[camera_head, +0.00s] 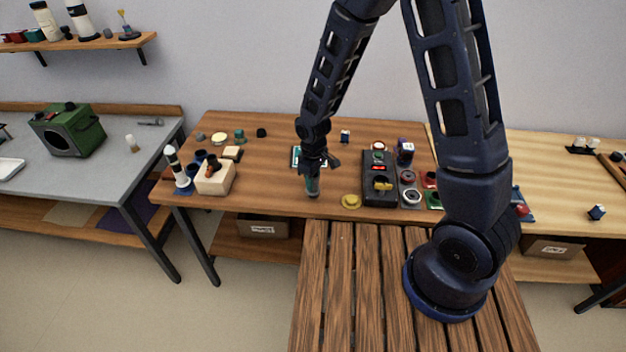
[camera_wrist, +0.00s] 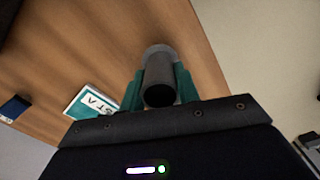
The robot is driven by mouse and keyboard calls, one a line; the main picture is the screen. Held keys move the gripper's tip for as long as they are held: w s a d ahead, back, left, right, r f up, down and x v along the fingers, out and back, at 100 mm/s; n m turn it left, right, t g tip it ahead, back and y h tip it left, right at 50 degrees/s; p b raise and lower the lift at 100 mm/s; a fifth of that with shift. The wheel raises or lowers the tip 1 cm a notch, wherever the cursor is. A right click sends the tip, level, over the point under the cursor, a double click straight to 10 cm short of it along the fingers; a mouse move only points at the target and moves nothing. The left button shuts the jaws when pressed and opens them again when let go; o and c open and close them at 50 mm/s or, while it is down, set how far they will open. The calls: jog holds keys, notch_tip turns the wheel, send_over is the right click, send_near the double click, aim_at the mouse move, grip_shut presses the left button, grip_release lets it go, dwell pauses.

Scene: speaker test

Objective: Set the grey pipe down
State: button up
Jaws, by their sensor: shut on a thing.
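The grey pipe (camera_wrist: 160,72) is a short, dark grey, hollow tube, seen nearly end-on between the teal fingers of my gripper (camera_wrist: 158,88) in the wrist view. A lighter grey rim shows at its far end. My gripper is shut on the pipe. In the head view my gripper (camera_head: 312,183) points down over the front part of the middle wooden table (camera_head: 270,196), and the pipe is mostly hidden by the fingers there. I cannot tell whether the pipe's lower end touches the table.
A light wooden block (camera_head: 214,178) with dark pieces stands at left. A teal-edged card (camera_wrist: 88,102) lies close by. Bare wood surrounds the gripper's left side.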

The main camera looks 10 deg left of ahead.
jog(key=shift+f, duration=0.2)
jog(key=o, duration=1)
jog(key=shift+c, duration=0.2)
